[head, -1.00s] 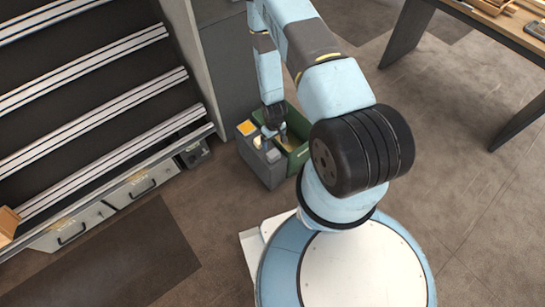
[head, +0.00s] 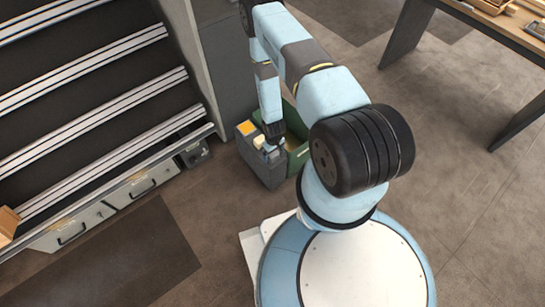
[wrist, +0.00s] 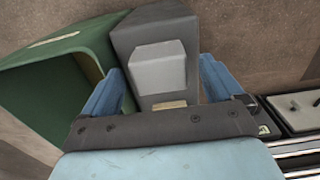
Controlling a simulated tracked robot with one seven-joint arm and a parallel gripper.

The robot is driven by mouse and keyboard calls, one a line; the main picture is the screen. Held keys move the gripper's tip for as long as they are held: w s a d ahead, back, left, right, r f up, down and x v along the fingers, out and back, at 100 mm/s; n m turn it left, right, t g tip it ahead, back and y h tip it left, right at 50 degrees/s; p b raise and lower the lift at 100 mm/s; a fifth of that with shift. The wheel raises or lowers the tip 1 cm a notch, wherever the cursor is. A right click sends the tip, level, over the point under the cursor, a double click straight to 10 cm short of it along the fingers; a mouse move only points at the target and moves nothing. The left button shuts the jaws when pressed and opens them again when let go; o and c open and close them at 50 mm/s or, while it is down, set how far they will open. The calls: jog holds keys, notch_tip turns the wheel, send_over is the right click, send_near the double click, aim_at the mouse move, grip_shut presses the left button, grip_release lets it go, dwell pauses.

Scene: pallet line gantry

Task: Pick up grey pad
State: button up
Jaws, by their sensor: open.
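A light grey pad (wrist: 160,68) sits on top of a dark grey stand (wrist: 132,38) in the wrist view. In the head view the stand (head: 262,170) is beside the green bin, and the pad on it is too small to make out clearly. My gripper (wrist: 163,66) is open. Its two blue fingers appear on either side of the pad, with gaps to both; how far above it they are I cannot tell. In the head view my gripper (head: 274,146) is over the stand.
The green bin (wrist: 60,80) lies close by the left finger. A shelf rack (head: 100,155) stands at left, a table (head: 490,25) at upper right.

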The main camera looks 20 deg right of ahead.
jog(key=shift+f, duration=1.2)
jog(key=c, duration=1)
